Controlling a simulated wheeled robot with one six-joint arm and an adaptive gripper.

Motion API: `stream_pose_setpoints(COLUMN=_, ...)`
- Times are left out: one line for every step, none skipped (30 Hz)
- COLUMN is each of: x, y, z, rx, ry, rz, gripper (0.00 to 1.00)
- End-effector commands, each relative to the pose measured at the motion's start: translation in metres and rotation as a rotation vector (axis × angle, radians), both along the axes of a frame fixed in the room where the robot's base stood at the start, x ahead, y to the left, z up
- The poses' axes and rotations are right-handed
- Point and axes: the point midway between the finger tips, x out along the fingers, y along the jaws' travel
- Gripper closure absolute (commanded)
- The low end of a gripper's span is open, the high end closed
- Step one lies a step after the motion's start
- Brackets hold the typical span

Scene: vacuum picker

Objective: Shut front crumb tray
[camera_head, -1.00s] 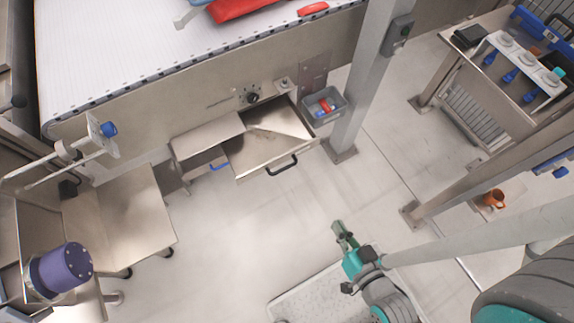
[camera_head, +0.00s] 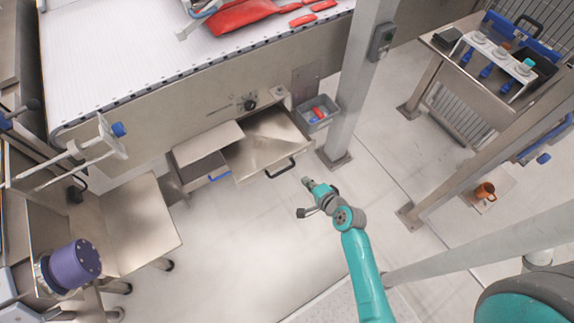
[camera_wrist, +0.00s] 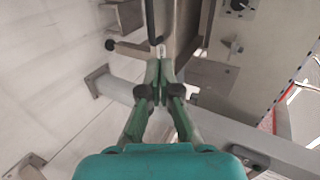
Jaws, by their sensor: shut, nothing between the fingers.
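A steel crumb tray (camera_head: 268,148) is pulled out from the side panel under the conveyor, with a black handle (camera_head: 281,168) on its front. My gripper (camera_head: 307,182) is just right of the handle and a little in front of the tray. In the wrist view my gripper (camera_wrist: 160,70) is shut and empty. There the black handle (camera_wrist: 152,22) and part of the tray (camera_wrist: 182,25) lie just beyond the fingertips. I cannot tell whether the fingertips touch the handle.
A steel box with a blue handle (camera_head: 220,177) is left of the tray. A grey bin (camera_head: 318,115) with small red and blue items hangs to its right, beside a grey post (camera_head: 352,90). A steel cart (camera_head: 140,225) stands at the left. The floor in front is clear.

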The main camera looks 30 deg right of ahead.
Motion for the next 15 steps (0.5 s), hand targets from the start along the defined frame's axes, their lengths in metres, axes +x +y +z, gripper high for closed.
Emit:
stream_pose_setpoints(x=0.003, y=-0.001, z=-0.001, rx=0.004, ry=-0.001, rz=-0.001, gripper=1.0)
stream_pose_setpoints(x=0.005, y=-0.001, z=-0.002, rx=0.005, ry=0.0, rz=-0.001, gripper=1.0)
stream_pose_setpoints(x=0.008, y=-0.001, z=-0.004, rx=0.005, ry=0.0, rz=-0.001, gripper=1.0)
stream_pose_setpoints(x=0.01, y=-0.001, z=-0.005, rx=0.005, ry=0.0, rz=-0.001, gripper=1.0)
stream_pose_setpoints(x=0.014, y=0.0, z=-0.007, rx=0.004, ry=-0.001, rz=0.0, gripper=1.0)
stream_pose_setpoints(x=0.019, y=0.0, z=-0.01, rx=0.004, ry=-0.001, rz=0.0, gripper=1.0)
stream_pose_setpoints(x=0.023, y=0.0, z=-0.012, rx=0.003, ry=-0.001, rz=0.002, gripper=1.0)
stream_pose_setpoints(x=0.027, y=0.0, z=-0.015, rx=0.002, ry=0.0, rz=0.002, gripper=1.0)
stream_pose_setpoints(x=0.034, y=0.0, z=-0.018, rx=0.002, ry=-0.001, rz=0.001, gripper=1.0)
stream_pose_setpoints(x=0.039, y=0.0, z=-0.021, rx=0.002, ry=-0.001, rz=0.001, gripper=1.0)
stream_pose_setpoints(x=0.044, y=0.0, z=-0.024, rx=0.002, ry=-0.001, rz=0.001, gripper=1.0)
stream_pose_setpoints(x=0.051, y=0.0, z=-0.028, rx=0.002, ry=0.0, rz=0.002, gripper=1.0)
stream_pose_setpoints(x=0.055, y=0.0, z=-0.03, rx=0.002, ry=-0.001, rz=0.001, gripper=1.0)
stream_pose_setpoints(x=0.06, y=0.0, z=-0.033, rx=0.001, ry=-0.001, rz=0.0, gripper=1.0)
stream_pose_setpoints(x=0.066, y=0.0, z=-0.037, rx=0.002, ry=0.0, rz=0.001, gripper=1.0)
